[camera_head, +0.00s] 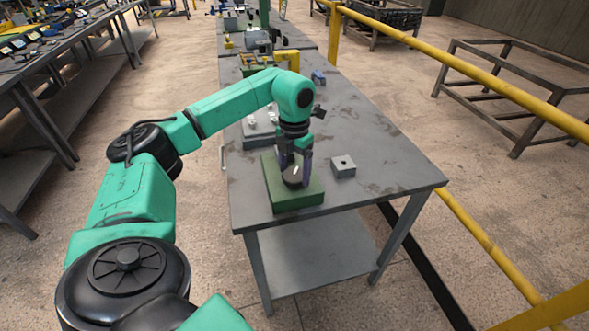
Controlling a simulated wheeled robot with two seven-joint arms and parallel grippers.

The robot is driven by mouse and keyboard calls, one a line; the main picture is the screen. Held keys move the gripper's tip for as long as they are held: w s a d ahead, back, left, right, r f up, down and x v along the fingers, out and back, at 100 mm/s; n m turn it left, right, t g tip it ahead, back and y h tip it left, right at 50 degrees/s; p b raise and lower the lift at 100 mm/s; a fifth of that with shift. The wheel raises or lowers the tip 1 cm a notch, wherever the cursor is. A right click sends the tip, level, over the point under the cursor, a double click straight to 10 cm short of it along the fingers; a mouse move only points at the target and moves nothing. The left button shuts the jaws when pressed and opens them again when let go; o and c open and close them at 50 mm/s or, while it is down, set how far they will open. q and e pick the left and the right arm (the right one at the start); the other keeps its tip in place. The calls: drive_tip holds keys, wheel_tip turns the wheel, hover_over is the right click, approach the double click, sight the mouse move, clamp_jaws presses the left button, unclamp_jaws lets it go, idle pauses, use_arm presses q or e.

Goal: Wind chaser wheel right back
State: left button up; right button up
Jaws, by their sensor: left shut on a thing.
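The chaser wheel is a dark round wheel (292,181) with a light mark on its top face. It sits on a green base block (298,202) near the front of the grey table. My left gripper (294,174) points down over the block, its fingers on either side of the wheel, shut on it. The gripper hides the wheel's back part. My right gripper is not in view.
A small grey block with a hole (343,166) stands just right of the green base. Small metal parts on a grey plate (257,133) lie behind the base. The table's right side (385,165) is clear. A yellow rail (480,66) runs along the right.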

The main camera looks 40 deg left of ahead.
use_arm(q)
drive_tip(key=n+p, duration=0.1)
drive_tip(key=n, duration=0.4)
drive_tip(key=shift+r+p, duration=0.15)
drive_tip(key=shift+p, duration=0.2)
drive_tip(key=n+p, duration=0.1)
drive_tip(key=n, duration=0.5)
drive_tip(key=shift+n+p, duration=0.3)
drive_tip(key=shift+n, duration=0.1)
drive_tip(key=n+p, duration=0.1)
drive_tip(key=n, duration=0.4)
drive_tip(key=shift+a, duration=0.1)
drive_tip(key=n+p, duration=0.1)
drive_tip(key=n, duration=0.5)
drive_tip(key=shift+n, duration=0.3)
drive_tip(key=o, duration=1.1)
drive_tip(key=shift+o, duration=0.5)
